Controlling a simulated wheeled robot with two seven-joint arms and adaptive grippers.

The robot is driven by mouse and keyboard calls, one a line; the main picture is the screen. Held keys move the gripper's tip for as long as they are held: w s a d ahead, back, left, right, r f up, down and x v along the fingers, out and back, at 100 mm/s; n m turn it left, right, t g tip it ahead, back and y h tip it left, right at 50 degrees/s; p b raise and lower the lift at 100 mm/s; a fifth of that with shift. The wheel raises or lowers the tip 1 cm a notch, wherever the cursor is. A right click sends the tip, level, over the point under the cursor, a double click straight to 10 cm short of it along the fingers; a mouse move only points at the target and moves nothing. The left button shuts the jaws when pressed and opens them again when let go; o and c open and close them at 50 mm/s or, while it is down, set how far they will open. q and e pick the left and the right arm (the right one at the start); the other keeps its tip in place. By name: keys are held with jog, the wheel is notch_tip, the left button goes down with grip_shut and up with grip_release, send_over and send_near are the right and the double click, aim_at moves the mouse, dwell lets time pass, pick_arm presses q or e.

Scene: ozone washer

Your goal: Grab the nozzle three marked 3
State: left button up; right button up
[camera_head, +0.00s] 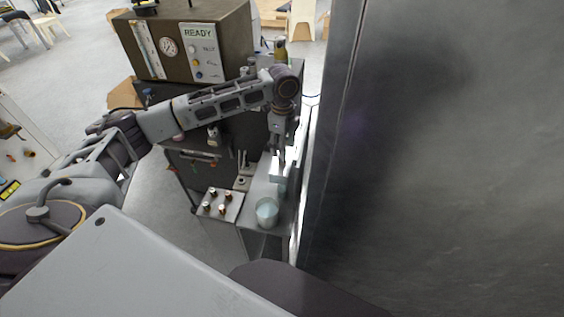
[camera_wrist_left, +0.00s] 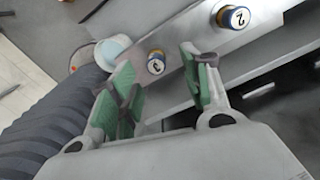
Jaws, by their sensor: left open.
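Two short cylindrical nozzles with pale tops show in the left wrist view, standing on a light grey surface. The nozzle marked 2 (camera_wrist_left: 234,17) is farther up and right. My left gripper (camera_wrist_left: 160,80) is open with green pads and nothing between them. In the head view my left gripper (camera_head: 281,158) points down over the narrow bench. Several small nozzles (camera_head: 222,209) stand on a pale tray (camera_head: 236,210); their numbers are unreadable there.
A clear beaker (camera_head: 267,212) stands on the narrow bench near the tray, and a pale-blue round container (camera_wrist_left: 113,48) shows in the wrist view. A machine marked READY (camera_head: 190,45) is behind. A large dark panel (camera_head: 450,140) borders the right side.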

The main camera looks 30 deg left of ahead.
pick_arm(q)
jog(key=f, duration=0.3)
jog(key=shift+s+a+f+p, duration=0.15)
jog(key=shift+s+f+p, duration=0.05)
jog(key=shift+s+p, duration=0.15)
jog(key=shift+f, duration=0.75)
grip_shut()
jog(key=shift+r+b, duration=0.45)
jog(key=shift+r, duration=4.6)
